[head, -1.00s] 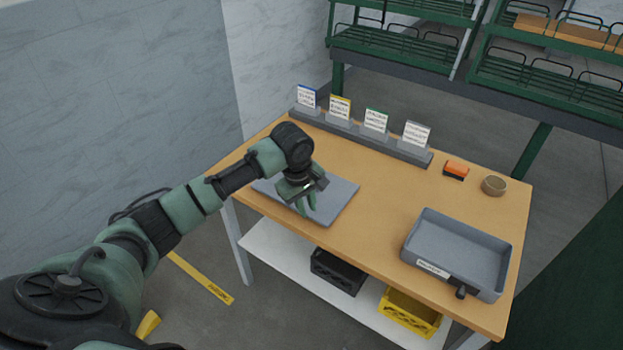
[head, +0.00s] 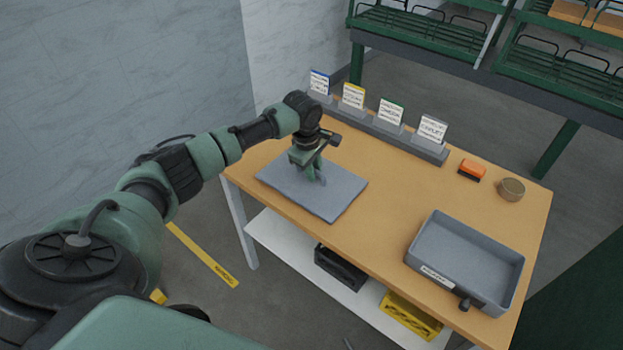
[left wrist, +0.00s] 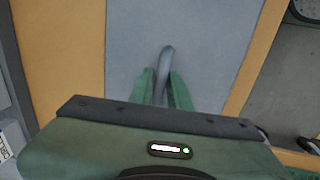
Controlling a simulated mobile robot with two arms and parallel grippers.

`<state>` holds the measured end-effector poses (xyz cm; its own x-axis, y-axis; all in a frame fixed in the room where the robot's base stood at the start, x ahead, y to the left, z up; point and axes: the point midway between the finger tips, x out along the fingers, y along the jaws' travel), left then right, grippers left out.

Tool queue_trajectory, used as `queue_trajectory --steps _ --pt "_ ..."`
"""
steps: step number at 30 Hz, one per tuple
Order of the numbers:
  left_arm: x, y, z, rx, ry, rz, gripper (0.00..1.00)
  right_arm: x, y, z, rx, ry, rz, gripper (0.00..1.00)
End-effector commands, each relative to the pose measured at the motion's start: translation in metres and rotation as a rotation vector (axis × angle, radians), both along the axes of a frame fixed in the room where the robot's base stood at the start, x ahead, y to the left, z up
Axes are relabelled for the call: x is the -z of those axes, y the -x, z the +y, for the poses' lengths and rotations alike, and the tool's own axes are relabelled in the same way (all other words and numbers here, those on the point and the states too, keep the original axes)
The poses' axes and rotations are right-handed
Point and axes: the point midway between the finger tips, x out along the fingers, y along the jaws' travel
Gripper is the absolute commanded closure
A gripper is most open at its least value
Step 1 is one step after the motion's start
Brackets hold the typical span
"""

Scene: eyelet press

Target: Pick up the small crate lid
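A flat grey panel (head: 335,200), which looks like the small crate lid, lies on the left part of the wooden table. It also fills the middle of the left wrist view (left wrist: 190,25). A grey curved handle (left wrist: 167,58) rises from it. My left gripper (head: 314,177) points down over the panel. In the left wrist view its two green fingers (left wrist: 161,82) are on either side of the handle, slightly apart. They look open around it; contact is hard to judge. The handle is hidden by the gripper in the head view. My right gripper is not in view.
A grey tray (head: 412,250) stands at the table's front right. An orange block (head: 472,169) and a round tan container (head: 511,189) are behind it. Label cards on a grey rail (head: 425,153) line the back edge. Black (head: 340,268) and yellow (head: 410,315) crates are below. The table's middle is clear.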

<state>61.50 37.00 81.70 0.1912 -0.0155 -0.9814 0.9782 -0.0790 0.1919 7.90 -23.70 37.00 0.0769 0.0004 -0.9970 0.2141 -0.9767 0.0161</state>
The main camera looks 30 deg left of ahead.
Motion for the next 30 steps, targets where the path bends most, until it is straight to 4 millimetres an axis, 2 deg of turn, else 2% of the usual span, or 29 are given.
queue_trajectory --steps 3,7,9,21,26,30 --pt "0.002 -0.001 0.0 0.001 0.0 -0.002 0.82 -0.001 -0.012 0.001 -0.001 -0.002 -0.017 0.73" --pt "0.002 -0.001 0.0 0.001 0.0 -0.002 0.82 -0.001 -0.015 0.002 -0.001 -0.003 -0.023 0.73" --pt "0.002 -0.001 0.0 0.001 0.0 -0.002 1.0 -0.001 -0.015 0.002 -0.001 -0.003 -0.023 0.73" --pt "-0.001 -0.001 0.0 0.001 0.0 -0.002 1.0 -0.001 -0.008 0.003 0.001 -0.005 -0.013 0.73" --pt "-0.013 -0.002 0.0 0.001 0.0 -0.005 1.0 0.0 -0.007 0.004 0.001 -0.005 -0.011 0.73" --pt "-0.037 -0.002 0.0 0.001 0.0 -0.008 1.0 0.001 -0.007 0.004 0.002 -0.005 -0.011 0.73"
